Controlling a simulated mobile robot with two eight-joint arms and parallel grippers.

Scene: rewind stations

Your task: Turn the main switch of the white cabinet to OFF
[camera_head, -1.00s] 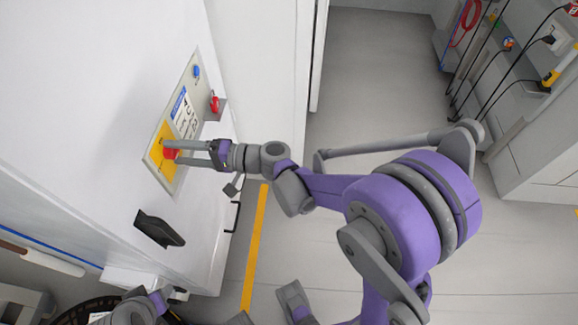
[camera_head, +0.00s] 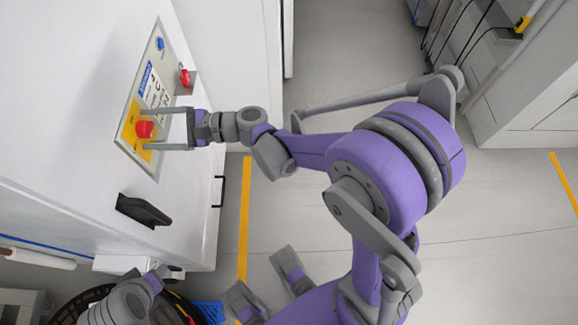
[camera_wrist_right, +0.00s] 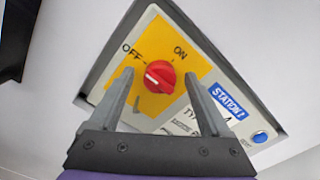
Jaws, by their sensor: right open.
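The white cabinet (camera_head: 70,130) has a grey panel with a yellow plate (camera_wrist_right: 200,65) and a red rotary main switch (camera_head: 145,129). In the right wrist view the red knob (camera_wrist_right: 160,77) shows a white mark on its left side, pointing up-left toward the OFF label (camera_wrist_right: 133,53); ON is printed to its right. My right gripper (camera_head: 146,130) is open, with one finger on either side of the knob and gaps showing in the wrist view. Part of my left arm (camera_head: 135,298) shows at the bottom left; its fingers cannot be made out.
A second red knob (camera_head: 185,77) sticks out beside the panel, and a blue button (camera_head: 160,43) is above. A black handle (camera_head: 143,211) juts from the cabinet below. Open floor with a yellow line (camera_head: 243,220) lies to the right. Grey cabinets with cables stand at far right.

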